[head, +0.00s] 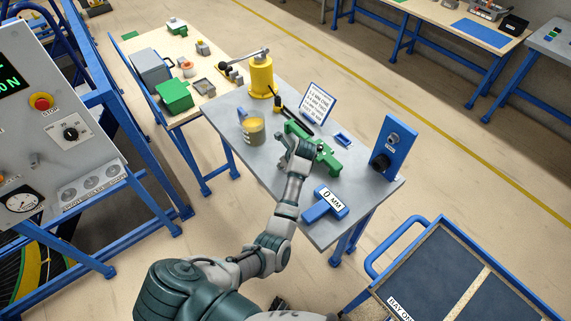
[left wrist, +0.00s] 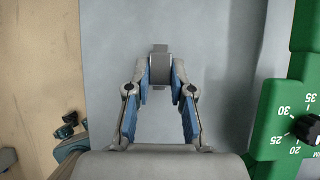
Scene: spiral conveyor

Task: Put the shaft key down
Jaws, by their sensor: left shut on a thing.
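My left gripper (left wrist: 160,84) is shut on the shaft key (left wrist: 160,50), a small grey block between the two fingertips in the left wrist view. The key is over the grey tabletop (left wrist: 215,45); I cannot tell whether it touches the top. In the head view the left gripper (head: 289,142) is over the middle of the grey table (head: 233,150), close beside a green device (head: 325,158). The key cannot be made out there. My right gripper is not in view.
The green device's dial (left wrist: 310,128) is close on the right in the wrist view. A yellow-banded cup (head: 254,131), yellow press (head: 261,78), instruction sign (head: 318,103), small blue tray (head: 343,139), blue stand (head: 389,148) and blue "0 MM" block (head: 326,204) surround the gripper.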

